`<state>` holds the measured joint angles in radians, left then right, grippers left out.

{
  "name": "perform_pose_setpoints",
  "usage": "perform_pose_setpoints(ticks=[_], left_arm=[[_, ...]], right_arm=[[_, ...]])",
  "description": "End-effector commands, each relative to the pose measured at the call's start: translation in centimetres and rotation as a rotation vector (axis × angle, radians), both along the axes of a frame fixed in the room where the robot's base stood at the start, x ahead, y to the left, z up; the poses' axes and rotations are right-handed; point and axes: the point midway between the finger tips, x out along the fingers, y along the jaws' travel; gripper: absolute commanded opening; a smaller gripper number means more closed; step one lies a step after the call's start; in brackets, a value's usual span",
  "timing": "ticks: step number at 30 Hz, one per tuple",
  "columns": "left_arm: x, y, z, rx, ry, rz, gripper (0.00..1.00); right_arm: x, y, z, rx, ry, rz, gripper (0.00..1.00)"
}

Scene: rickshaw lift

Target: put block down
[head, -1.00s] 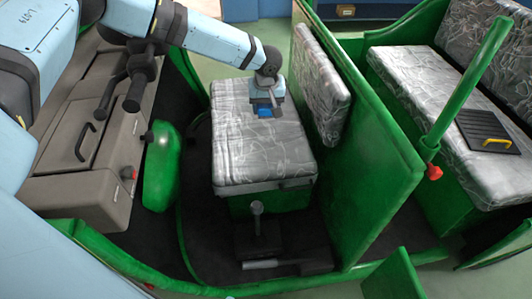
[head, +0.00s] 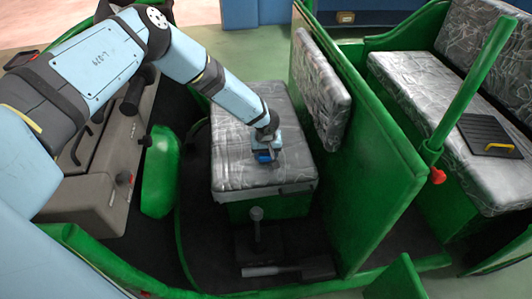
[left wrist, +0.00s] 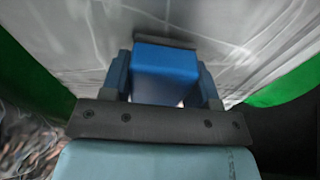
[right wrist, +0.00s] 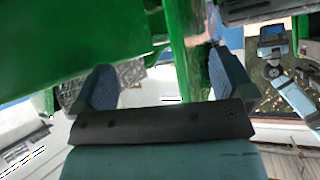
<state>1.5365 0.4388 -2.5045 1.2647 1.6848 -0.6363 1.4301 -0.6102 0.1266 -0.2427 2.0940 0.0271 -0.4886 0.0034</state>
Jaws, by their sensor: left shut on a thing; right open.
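A blue block (left wrist: 166,68) is between the two fingers of my left gripper (left wrist: 164,82) in the left wrist view. In the head view my left gripper (head: 265,150) is over the grey patterned front seat (head: 235,172), with the blue block (head: 263,157) just under it. The block is at or very close to the seat surface; I cannot tell whether it touches. My right gripper (right wrist: 165,92) is open and empty in the right wrist view, and it is not visible in the head view.
A green partition (head: 375,160) with a padded backrest (head: 322,90) stands right of the front seat. A lever (head: 257,225) rises in front of it. A black board with a yellow handle (head: 492,137) lies on the rear seat (head: 440,105). The front seat is otherwise bare.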

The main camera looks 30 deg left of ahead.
Motion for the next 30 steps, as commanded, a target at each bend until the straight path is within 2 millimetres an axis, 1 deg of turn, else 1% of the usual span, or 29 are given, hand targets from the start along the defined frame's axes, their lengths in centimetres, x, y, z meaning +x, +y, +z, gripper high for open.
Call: perform_pose_setpoints(ticks=[2,9,23,24,26,27,30], left_arm=[[0.0,0.0,-0.3,0.001,-0.001,0.0,0.17],[0.0,0.0,-0.5,0.0,-0.001,0.0,0.17],[0.0,0.0,-1.6,0.0,-0.001,-0.001,0.17],[0.0,0.0,-1.6,0.001,-0.001,-0.001,0.62],[0.0,0.0,-1.6,0.001,-0.001,-0.001,0.76],[0.0,0.0,-1.6,0.001,-0.001,-0.001,0.8],[-0.1,0.1,-1.7,0.002,0.001,0.0,0.8]], right_arm=[[-0.1,-0.1,0.0,-0.001,0.006,-0.002,1.0],[-0.3,-0.1,-0.8,-0.003,0.018,-0.003,1.0],[0.1,-0.1,-0.1,0.002,0.004,-0.005,1.0],[0.1,-0.1,-0.1,0.002,0.003,-0.005,1.0],[0.1,-0.1,-0.1,0.002,0.003,-0.005,1.0],[0.1,-0.1,-0.1,0.002,0.003,-0.005,1.0],[0.1,-0.1,-0.1,0.002,0.003,-0.005,1.0]])
